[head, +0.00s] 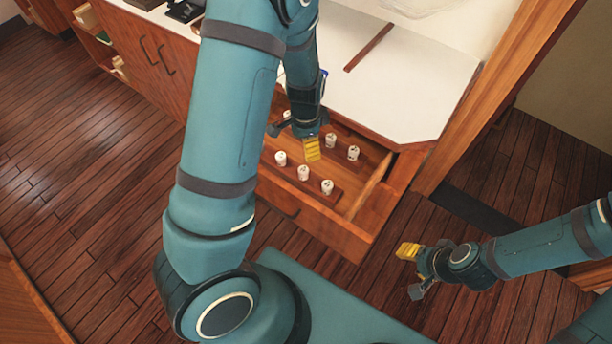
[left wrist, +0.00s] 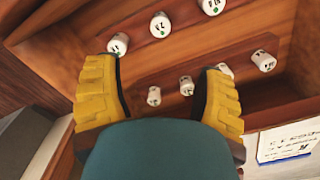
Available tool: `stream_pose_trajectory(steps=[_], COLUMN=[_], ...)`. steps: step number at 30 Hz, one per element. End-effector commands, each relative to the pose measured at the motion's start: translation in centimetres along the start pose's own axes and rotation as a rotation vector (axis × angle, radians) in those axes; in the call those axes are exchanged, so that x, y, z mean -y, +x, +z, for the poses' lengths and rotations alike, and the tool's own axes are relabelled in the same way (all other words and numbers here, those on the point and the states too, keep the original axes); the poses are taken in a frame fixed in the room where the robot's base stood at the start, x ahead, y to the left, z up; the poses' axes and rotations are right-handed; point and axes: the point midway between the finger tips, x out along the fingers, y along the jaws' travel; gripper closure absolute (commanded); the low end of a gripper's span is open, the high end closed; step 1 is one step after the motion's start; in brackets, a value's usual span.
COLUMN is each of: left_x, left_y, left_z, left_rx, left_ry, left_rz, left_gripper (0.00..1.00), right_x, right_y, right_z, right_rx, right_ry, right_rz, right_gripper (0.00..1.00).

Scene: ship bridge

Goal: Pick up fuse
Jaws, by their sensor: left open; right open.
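Several small white cylindrical fuses stand in two rows in the open wooden drawer (head: 325,222). A near-row fuse (head: 303,173) and a far-row fuse (head: 353,153) show in the head view. My left gripper (head: 312,149) reaches down over the drawer; its arm hides part of the drawer. In the left wrist view its yellow fingers (left wrist: 160,75) are spread apart and hold nothing. Fuses show between and beyond them, including one fuse (left wrist: 118,42) near the left fingertip and another fuse (left wrist: 186,85) between the fingers. My right gripper (head: 412,270) is open and empty, right of the drawer.
A white countertop (head: 400,95) lies above and behind the drawer. Closed cabinet doors (head: 160,65) and an open shelf (head: 100,40) are at the left. The wooden floor (head: 80,150) is clear. A white printed label (left wrist: 285,145) shows in the left wrist view.

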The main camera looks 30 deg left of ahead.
Motion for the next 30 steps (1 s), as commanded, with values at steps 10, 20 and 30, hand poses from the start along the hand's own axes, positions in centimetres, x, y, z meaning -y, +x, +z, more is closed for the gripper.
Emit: stream_pose_trajectory(steps=[10,20,30], left_x=[0.0,0.0,-0.2], left_y=[5.0,9.0,12.9], left_z=[0.1,0.1,1.0], left_rx=[0.003,0.000,0.002], left_ry=[0.000,0.000,-0.002], left_rz=[0.002,0.000,0.001], left_gripper=[0.31,0.31,0.31], right_x=[-0.6,-0.9,-1.5], right_y=[1.7,2.7,4.1], right_z=[0.5,0.5,0.3], right_rx=[0.011,0.008,0.001], right_ry=[-0.004,-0.006,-0.006], right_rz=[-0.001,-0.001,-0.001], right_gripper=[0.53,0.53,0.53])
